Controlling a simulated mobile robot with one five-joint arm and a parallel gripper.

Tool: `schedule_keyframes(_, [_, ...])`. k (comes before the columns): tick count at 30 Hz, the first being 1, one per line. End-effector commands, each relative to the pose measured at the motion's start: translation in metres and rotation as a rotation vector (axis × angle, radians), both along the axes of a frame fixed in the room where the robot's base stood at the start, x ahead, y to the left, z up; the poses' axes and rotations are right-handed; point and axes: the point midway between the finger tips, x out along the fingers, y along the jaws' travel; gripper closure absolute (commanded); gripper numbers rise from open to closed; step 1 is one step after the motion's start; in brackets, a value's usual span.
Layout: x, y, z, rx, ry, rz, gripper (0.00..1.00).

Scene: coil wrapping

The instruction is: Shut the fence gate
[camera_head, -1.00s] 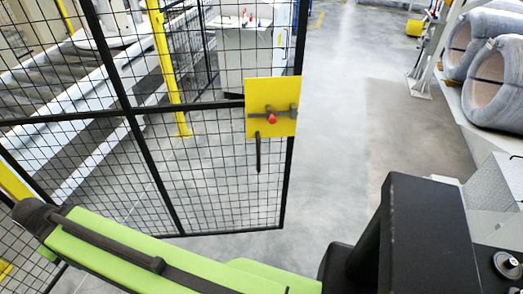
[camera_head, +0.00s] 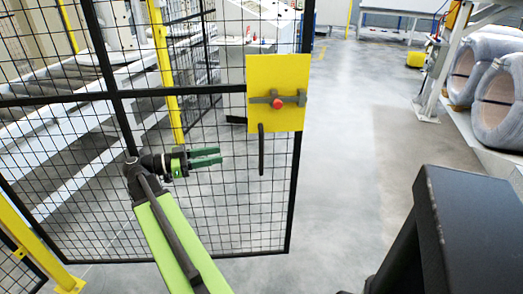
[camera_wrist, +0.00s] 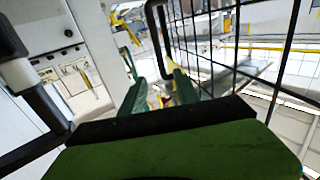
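The fence gate (camera_head: 222,215) is a black wire-mesh panel across the left half of the head view. Its right edge stands free beside the open floor. A yellow plate (camera_head: 278,70) near that edge carries a grey latch with a red knob (camera_head: 278,104). A dark handle (camera_head: 261,150) hangs below the plate. My gripper (camera_head: 221,156) is left of the handle, in front of the mesh in the picture. Whether it touches the mesh cannot be told.
A yellow post (camera_head: 28,243) stands at the lower left. Behind the mesh are grey conveyor rails (camera_head: 60,130) and another yellow post (camera_head: 163,60). Large wire coils (camera_head: 497,105) lie at the right. The grey floor (camera_head: 345,130) right of the gate is clear.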

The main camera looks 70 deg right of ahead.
Motion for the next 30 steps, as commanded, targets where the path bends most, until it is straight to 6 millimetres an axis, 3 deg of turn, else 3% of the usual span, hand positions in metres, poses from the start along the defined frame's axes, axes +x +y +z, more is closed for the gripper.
schedule_keyframes(12, [-0.083,-0.059,-0.001,0.004,0.000,-0.001,0.62])
schedule_keyframes(18, [-0.115,-0.084,-0.001,0.004,0.000,0.001,0.62])
schedule_keyframes(24, [-0.128,-0.094,-0.001,0.004,-0.001,0.003,0.62])
schedule_keyframes(30, [-0.129,-0.095,-0.001,0.004,-0.001,0.005,0.62])
